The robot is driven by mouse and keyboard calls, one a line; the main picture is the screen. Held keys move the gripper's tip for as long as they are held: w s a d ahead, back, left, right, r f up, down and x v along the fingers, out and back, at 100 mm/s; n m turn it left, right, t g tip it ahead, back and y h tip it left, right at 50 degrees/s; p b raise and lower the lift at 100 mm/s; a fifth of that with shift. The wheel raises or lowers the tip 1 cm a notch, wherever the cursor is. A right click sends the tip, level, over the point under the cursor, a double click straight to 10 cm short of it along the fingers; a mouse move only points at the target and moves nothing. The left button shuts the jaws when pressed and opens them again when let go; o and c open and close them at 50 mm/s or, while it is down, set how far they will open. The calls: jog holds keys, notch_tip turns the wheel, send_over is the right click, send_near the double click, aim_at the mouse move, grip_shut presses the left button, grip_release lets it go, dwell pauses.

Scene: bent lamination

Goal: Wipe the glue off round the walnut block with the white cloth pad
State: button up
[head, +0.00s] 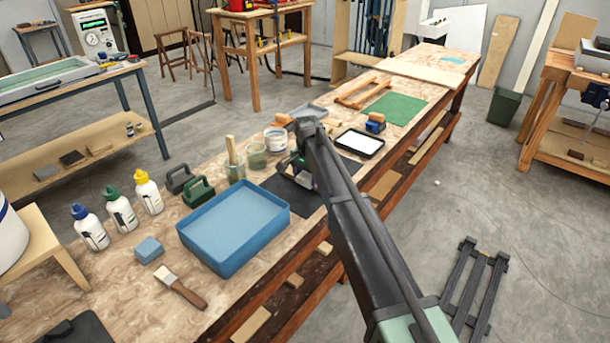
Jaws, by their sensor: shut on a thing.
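My gripper (297,172) is low over the dark mat (289,195) on the long bench, partly behind my own arm. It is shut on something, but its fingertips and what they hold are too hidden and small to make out. I cannot pick out the walnut block or any glue round it; my gripper and arm cover part of the mat. I cannot clearly identify the white cloth pad. A flat white surface shows in a black-rimmed tray (360,142) right of my arm, but I cannot tell what it is.
A blue tray (234,228) stands in front of the mat. Left of it are glue bottles (148,192), a blue sponge (149,250), a brush (180,287) and clamps (198,192). Pots (256,156) stand behind the mat. A green mat (393,108) lies farther back.

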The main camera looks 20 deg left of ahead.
aim_at(299, 174)
jog(key=shift+f+b, duration=0.4)
dwell(0.4)
jog(key=shift+w+a+r, duration=0.15)
jog(key=shift+w+a, duration=0.1)
jog(key=shift+a, duration=0.5)
jog(key=shift+w+a, duration=0.25)
jog(key=shift+a, duration=0.55)
jog(key=shift+w+a, duration=0.2)
jog(key=shift+a, duration=0.6)
jog(key=shift+d, duration=0.1)
jog(key=shift+s+d, duration=0.2)
jog(key=shift+d, duration=0.5)
jog(key=shift+d, duration=0.1)
jog(key=shift+s+d, duration=0.3)
jog(key=shift+d, duration=0.45)
